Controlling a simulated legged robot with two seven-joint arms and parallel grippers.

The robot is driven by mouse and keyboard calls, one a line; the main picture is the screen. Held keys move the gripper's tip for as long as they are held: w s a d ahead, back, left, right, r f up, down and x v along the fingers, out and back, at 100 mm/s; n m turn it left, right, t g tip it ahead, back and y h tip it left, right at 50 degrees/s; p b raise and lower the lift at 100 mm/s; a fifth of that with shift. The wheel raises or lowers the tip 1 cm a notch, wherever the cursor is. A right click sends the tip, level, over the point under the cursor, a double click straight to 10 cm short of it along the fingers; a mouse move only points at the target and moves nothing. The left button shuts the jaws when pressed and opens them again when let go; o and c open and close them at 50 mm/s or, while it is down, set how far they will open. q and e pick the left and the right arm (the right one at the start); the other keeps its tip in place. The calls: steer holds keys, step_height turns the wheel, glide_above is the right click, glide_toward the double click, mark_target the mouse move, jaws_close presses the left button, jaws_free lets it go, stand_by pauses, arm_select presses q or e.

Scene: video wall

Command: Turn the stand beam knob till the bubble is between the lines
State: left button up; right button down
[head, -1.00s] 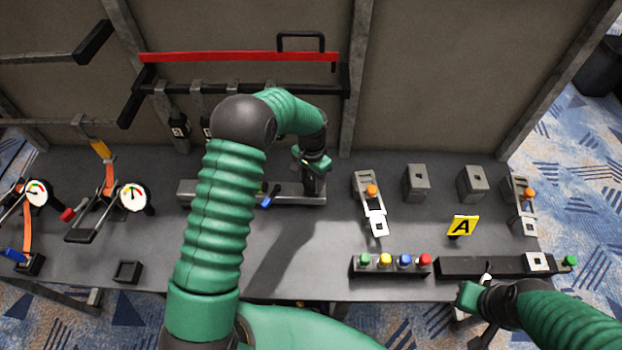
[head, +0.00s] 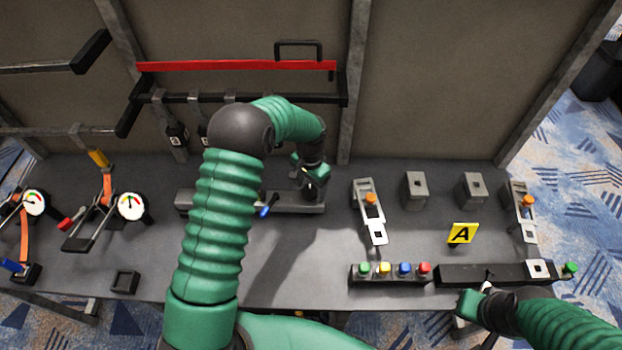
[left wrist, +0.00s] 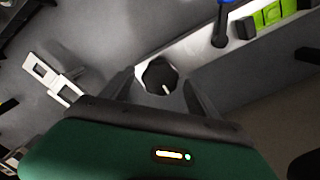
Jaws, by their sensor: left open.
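The stand beam (head: 290,203) is a long grey bar lying on the dark table, partly hidden behind my left arm. In the left wrist view the beam (left wrist: 205,57) crosses the picture, with a round black knob (left wrist: 159,75) bearing a white mark. A green level vial (left wrist: 278,14) with dark lines is cut off at the top right; I cannot make out the bubble clearly. My left gripper (head: 312,188) is above the beam's right end. In the left wrist view its open fingers (left wrist: 160,82) stand on either side of the knob; contact cannot be told. My right gripper (head: 474,298) is at the table's front edge, its jaws unclear.
A blue-handled lever (head: 265,210) sits on the beam close to my left gripper. Latches (head: 370,205), a button box (head: 393,272) and a yellow A sign (head: 462,233) stand to the right. Gauges (head: 131,206) are at the left. A red bar (head: 230,66) hangs behind.

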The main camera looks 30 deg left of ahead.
mark_target(311, 189)
arm_select(q)
step_height(311, 189, up, 16)
steer(key=shift+w, duration=0.25)
